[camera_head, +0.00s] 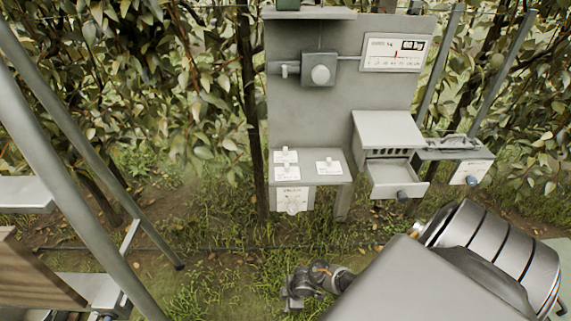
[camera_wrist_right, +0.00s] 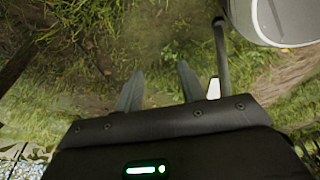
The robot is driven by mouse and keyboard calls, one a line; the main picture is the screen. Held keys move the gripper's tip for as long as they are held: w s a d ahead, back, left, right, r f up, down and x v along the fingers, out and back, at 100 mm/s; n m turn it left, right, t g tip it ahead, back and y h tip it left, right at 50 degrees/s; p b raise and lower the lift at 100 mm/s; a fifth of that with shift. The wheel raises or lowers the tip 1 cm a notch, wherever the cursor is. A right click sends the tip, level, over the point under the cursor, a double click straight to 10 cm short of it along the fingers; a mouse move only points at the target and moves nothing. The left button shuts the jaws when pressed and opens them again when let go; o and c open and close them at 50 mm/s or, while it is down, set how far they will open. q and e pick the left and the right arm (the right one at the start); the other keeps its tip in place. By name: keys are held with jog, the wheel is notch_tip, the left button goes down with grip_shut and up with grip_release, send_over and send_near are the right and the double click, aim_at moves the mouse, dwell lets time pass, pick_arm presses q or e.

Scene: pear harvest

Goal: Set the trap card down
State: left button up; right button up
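Several small white cards lie on the grey shelf (camera_head: 308,178) at the lower left of the station: one at the back (camera_head: 285,157), one at the front (camera_head: 287,172) and one on the right (camera_head: 329,167). Another white labelled plate (camera_head: 291,196) is on the shelf's front. I cannot tell which is the trap card. My right gripper (camera_head: 293,291) is low over the grass, below and apart from the shelf. In the right wrist view its two fingers (camera_wrist_right: 158,88) are spread, with only ground between them. My left gripper is not in view.
A grey box with a pulled-out drawer (camera_head: 384,178) and a side tray (camera_head: 455,153) stand right of the shelf. A scale panel (camera_head: 398,53) is above. Ladder rails (camera_head: 75,150) and a wooden crate (camera_head: 35,280) are at left. Foliage surrounds the station.

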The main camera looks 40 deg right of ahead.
jog(key=w+d+r+n, duration=0.2)
jog(key=w+r+n, duration=0.2)
jog(key=w+r, duration=0.5)
pick_arm(q)
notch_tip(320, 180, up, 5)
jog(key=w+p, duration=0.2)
jog(key=p, duration=0.2)
pick_arm(e)
jog(key=n+t+h, duration=0.5)
jog(key=n+h, duration=0.3)
jog(key=n, duration=0.6)
send_near(287, 165)
jog(key=b+x, duration=0.3)
jog(key=b, duration=0.2)
jog(key=shift+w, duration=0.1)
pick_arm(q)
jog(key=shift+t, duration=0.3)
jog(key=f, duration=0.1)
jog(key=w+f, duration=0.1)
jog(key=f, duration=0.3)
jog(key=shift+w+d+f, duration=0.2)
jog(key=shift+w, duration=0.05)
pick_arm(e)
jog(key=shift+w+d+f, duration=0.1)
jog(key=shift+w+d, duration=0.15)
jog(key=shift+w, duration=0.05)
